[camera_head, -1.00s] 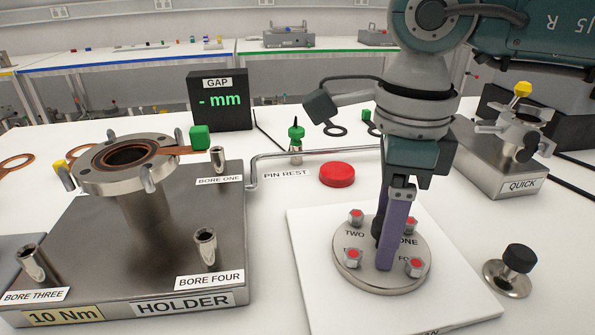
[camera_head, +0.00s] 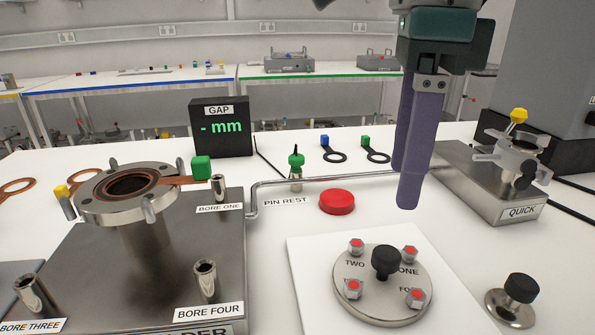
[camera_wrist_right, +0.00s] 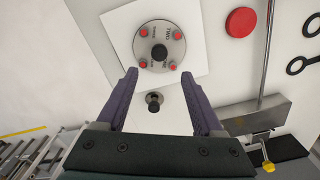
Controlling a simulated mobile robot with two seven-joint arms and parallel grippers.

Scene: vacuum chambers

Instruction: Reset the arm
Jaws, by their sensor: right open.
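My right gripper (camera_head: 415,150) hangs above the table with its purple fingers pointing down, behind and above the round flange plate. In the right wrist view its two fingers (camera_wrist_right: 163,102) are spread apart with nothing between them. The flange plate (camera_head: 345,300) lies on a white board (camera_head: 310,290). It has a black knob (camera_head: 386,261) in the middle and red-topped bolts around it, and it also shows in the right wrist view (camera_wrist_right: 140,42). My left gripper is in neither view.
The holder block (camera_head: 100,260) with a copper-ringed flange (camera_head: 107,205) stands at left. A red button (camera_head: 337,201), a bent metal rod (camera_head: 254,200) and a green-topped pin (camera_head: 296,162) are mid-table. The QUICK block (camera_head: 480,185) and a black-knobbed disc (camera_head: 519,290) are at right.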

